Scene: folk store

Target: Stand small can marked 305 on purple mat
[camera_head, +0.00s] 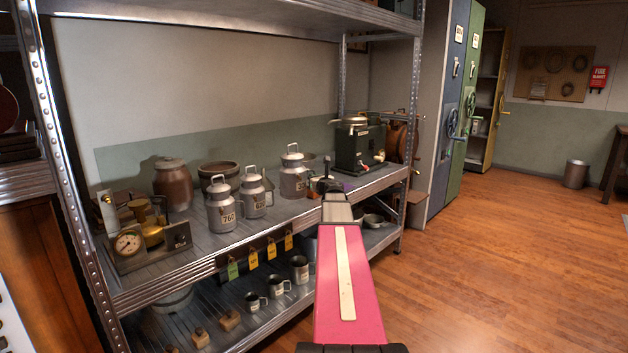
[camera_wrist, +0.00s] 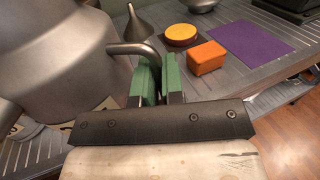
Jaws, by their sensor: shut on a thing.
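A grey metal can (camera_wrist: 50,60) fills the left of the wrist view. Its bent side handle (camera_wrist: 138,48) runs between the green fingers of my gripper (camera_wrist: 158,82), which is shut on it. The purple mat (camera_wrist: 238,47) lies flat and bare on the shelf, at the upper right of the wrist view. I cannot tell whether the can touches the shelf.
An orange block (camera_wrist: 207,58) and a round yellow-topped piece (camera_wrist: 181,34) lie between gripper and mat. A metal funnel (camera_wrist: 138,26) stands behind. A can marked 760 (camera_head: 222,208) and another can (camera_head: 254,196) stand left. A dark green machine (camera_head: 358,146) stands right.

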